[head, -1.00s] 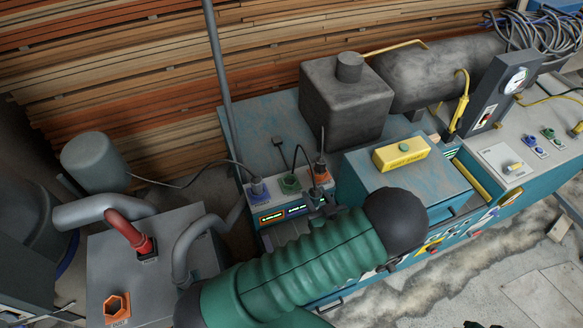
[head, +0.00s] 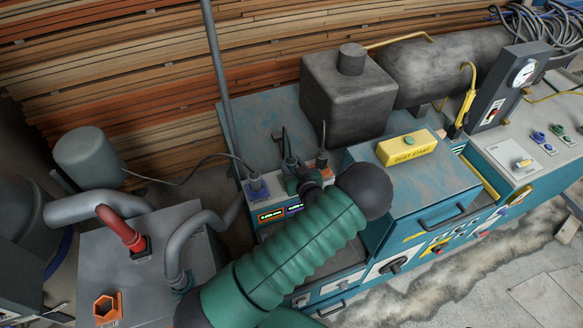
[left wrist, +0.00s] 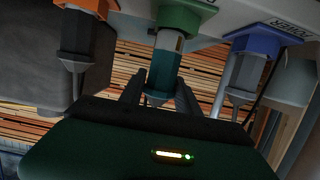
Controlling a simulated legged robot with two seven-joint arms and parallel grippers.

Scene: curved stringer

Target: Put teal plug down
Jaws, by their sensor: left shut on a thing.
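The teal plug (left wrist: 164,72) is between the two fingers of my left gripper (left wrist: 159,95) in the left wrist view. It lines up with the green socket (left wrist: 180,18), and a pale strip shows between plug and socket; I cannot tell how deep it sits. In the head view my left gripper (head: 306,181) is at the socket panel, and my arm hides most of the plug and the green socket. My right gripper is not in view.
A blue socket (left wrist: 258,42) with a grey plug (left wrist: 245,75) and an orange socket (left wrist: 90,6) with a dark plug (left wrist: 77,42) flank the green one closely. A yellow dust start box (head: 407,148) stands to the right. A dark tank block (head: 347,97) is behind.

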